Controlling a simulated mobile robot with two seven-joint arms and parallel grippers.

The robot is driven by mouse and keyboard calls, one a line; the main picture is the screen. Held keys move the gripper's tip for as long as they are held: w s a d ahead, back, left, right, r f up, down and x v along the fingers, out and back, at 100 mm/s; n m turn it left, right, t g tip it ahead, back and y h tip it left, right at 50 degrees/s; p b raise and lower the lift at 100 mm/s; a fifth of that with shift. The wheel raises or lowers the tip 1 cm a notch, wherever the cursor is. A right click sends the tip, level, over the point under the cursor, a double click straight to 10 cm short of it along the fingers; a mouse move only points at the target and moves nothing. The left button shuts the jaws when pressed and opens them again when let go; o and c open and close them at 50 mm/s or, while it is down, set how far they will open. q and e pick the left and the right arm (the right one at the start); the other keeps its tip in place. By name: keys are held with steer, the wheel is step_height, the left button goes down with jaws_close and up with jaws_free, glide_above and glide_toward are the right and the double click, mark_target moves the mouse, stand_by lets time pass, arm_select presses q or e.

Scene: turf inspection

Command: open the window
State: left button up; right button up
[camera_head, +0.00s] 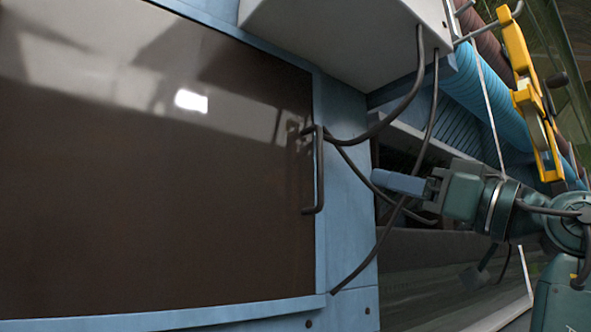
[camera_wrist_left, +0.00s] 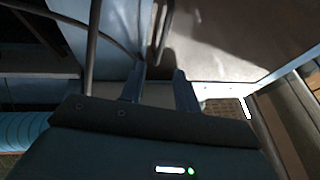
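The window (camera_head: 150,170) is a large dark brown, glossy pane in a light blue frame, filling the left of the head view. It looks shut. A dark bar handle (camera_head: 319,170) stands upright on its right edge. In the left wrist view the handle (camera_wrist_left: 163,30) shows ahead of the fingers, with the pane (camera_wrist_left: 235,35) to its right. My left gripper (camera_head: 380,179) is to the right of the handle in the head view, pointing at it and apart from it. Its two fingers (camera_wrist_left: 159,85) are spread, with nothing visible between them. My right gripper is not in view.
Dark cables (camera_head: 425,120) hang from a pale box (camera_head: 340,35) above, passing close to my left gripper. A yellow part (camera_head: 530,95) and a blue ribbed hose (camera_head: 490,95) are at the upper right. A blue panel (camera_head: 345,190) borders the window.

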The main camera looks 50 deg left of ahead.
arm_select(q)
step_height(320, 180, up, 5)
steer(key=p, duration=0.4)
glide_above(321, 200)
steer(key=shift+w+a+r, duration=0.15)
steer(key=shift+w+a, duration=0.05)
steer(key=shift+a, duration=0.05)
jaws_close()
stand_by(0.3)
